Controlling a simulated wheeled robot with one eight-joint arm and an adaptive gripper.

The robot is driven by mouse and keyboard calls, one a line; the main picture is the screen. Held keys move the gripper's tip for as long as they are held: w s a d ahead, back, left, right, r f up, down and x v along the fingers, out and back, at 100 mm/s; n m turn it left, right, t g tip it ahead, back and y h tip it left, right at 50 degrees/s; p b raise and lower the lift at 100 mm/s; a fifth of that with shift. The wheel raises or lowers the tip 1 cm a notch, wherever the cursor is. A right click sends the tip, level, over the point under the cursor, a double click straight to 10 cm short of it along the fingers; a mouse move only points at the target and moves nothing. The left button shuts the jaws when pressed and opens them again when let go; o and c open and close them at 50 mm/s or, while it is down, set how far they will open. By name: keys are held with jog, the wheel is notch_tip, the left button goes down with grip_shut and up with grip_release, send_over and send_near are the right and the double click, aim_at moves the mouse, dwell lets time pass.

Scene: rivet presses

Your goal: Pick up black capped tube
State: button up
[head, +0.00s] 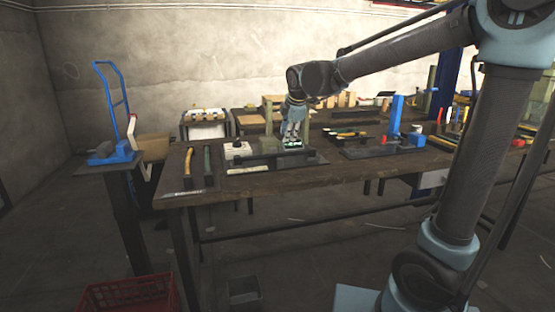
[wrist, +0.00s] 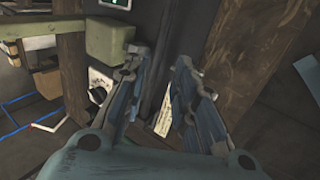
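I cannot clearly make out a black capped tube in either view. A small white item with a dark round part (head: 237,149) sits on the workbench, left of my gripper; I cannot tell whether it is the tube. A pale piece with a dark round part (wrist: 101,84) also shows left of my fingers in the wrist view, partly hidden. My gripper (head: 292,132) points down over the rivet press station, just above a green-lit panel (head: 293,145). In the wrist view my gripper (wrist: 160,60) has its two fingers apart, with nothing seen held between them.
An olive press block (wrist: 112,41) stands close to my left finger. A blue press (head: 395,118) stands further right. A red crate (head: 130,294) is on the floor.

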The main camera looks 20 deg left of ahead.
aim_at(284, 154)
jog(key=x, duration=1.2)
jog(key=shift+w+a+f, duration=0.1)
grip_shut()
